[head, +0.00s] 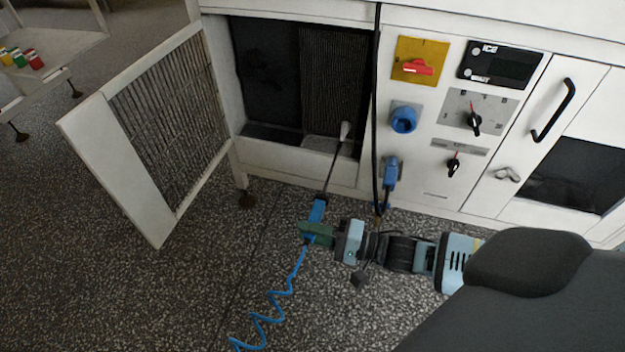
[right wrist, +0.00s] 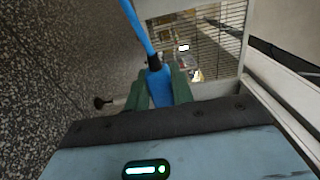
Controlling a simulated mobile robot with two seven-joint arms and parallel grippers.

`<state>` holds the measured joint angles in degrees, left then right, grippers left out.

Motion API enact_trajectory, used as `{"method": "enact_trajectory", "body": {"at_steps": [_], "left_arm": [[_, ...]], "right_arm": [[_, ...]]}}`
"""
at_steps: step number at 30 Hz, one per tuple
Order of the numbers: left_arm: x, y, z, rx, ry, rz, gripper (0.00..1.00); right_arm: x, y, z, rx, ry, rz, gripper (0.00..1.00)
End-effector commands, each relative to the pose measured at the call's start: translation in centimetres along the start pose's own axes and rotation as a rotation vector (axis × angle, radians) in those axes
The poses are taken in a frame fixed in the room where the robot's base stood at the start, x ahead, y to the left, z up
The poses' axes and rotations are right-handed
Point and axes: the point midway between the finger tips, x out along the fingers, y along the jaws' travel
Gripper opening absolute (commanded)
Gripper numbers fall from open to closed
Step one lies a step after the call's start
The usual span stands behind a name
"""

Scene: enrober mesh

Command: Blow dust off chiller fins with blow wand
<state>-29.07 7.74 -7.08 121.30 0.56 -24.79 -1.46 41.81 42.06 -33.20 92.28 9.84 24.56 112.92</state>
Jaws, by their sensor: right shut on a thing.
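My right gripper (head: 316,234) is shut on the blue handle of the blow wand (head: 317,212), low in front of the machine. In the right wrist view the green fingers close around the blue wand (right wrist: 158,85). The wand's thin dark tube runs up and to the right, and its pale nozzle (head: 345,130) is at the chiller opening, in front of the lower fins. The chiller fins (head: 332,80) show as a dark ribbed block inside the open bay. A blue coiled hose (head: 276,300) trails from the handle. My left gripper is out of view.
The slatted access door (head: 110,150) stands open at left of the bay. A control panel with a red switch (head: 418,67), knobs and a blue socket (head: 403,119) is at right. A black cable hangs beside the bay. The speckled floor at left is clear.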

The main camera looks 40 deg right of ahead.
Motion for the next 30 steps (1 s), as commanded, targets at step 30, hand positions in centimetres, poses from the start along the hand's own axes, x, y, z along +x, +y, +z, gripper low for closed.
{"method": "enact_trajectory", "body": {"at_steps": [30], "left_arm": [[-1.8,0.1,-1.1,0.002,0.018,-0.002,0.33]], "right_arm": [[0.0,-0.1,4.5,0.0,0.0,-0.001,0.0]]}}
